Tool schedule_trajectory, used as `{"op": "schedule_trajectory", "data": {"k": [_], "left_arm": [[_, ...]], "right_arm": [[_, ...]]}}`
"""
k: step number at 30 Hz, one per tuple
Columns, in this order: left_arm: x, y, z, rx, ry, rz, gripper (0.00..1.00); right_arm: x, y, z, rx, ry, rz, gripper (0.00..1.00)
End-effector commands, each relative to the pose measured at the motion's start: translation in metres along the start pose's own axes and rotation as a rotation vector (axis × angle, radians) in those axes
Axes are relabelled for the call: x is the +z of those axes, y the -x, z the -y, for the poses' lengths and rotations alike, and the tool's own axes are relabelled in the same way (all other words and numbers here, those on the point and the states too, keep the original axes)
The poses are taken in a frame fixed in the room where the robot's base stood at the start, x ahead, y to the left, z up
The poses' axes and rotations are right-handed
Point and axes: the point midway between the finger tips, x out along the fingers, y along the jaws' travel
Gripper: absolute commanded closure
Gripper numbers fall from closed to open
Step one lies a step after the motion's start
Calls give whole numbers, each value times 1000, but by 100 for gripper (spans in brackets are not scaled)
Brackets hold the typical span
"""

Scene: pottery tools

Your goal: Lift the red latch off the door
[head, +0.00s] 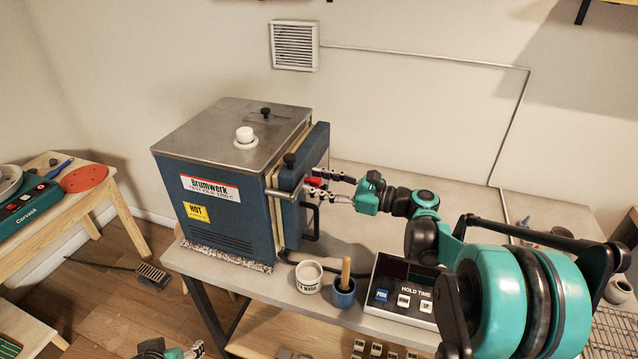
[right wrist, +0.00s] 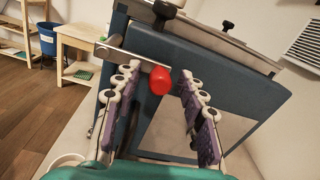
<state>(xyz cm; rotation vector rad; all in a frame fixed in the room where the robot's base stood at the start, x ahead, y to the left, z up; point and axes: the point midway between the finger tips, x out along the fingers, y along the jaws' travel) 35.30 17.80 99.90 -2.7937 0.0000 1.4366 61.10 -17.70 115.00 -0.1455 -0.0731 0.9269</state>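The blue kiln (head: 228,215) stands on the table with its door (head: 316,150) on its right side. The red latch end (head: 315,182) shows at the door edge, on a metal bar (head: 284,193). In the right wrist view the red end (right wrist: 159,81) is a round knob on the bar (right wrist: 124,55). My right gripper (head: 309,180) is open, with one finger on each side of the knob; in the wrist view (right wrist: 160,72) gaps show between the knob and both fingers. My left gripper (head: 180,352) is partly cut off at the bottom edge, its opening unclear.
A white cup (head: 309,278), a blue pot (head: 343,292) with a wooden handle and a control box (head: 402,289) stand in front of the door and below my right arm. A black handle (head: 313,222) sticks out from the door. The table behind my right arm is mostly clear.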

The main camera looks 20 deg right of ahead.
Motion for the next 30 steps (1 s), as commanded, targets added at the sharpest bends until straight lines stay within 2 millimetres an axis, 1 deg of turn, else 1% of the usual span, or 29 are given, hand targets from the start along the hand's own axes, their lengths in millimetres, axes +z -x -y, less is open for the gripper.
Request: {"op": "schedule_trajectory", "data": {"k": [1, 4, 5, 14, 19, 23, 30], "left_arm": [[0, 0, 0, 0, 0, 0, 45], [0, 0, 0, 0, 0, 0, 45], [0, 0, 0, 0, 0, 0, 45], [-1, 1, 0, 0, 0, 0, 45], [-3, 4, 0, 0, 0, 0, 45], [-6, 8, 0, 0, 0, 0, 45], [-13, 18, 0, 0, 0, 0, 45]], "right_arm": [[0, 0, 0, 0, 0, 0, 69], [0, 0, 0, 0, 0, 0, 96], [0, 0, 0, 0, 0, 0, 100], [1, 0, 0, 0, 12, 0, 100], [6, 0, 1, -1, 62, 3, 100], [12, 0, 1, -1, 139, 7, 100], [27, 0, 0, -3, 344, 17, 100]]}}
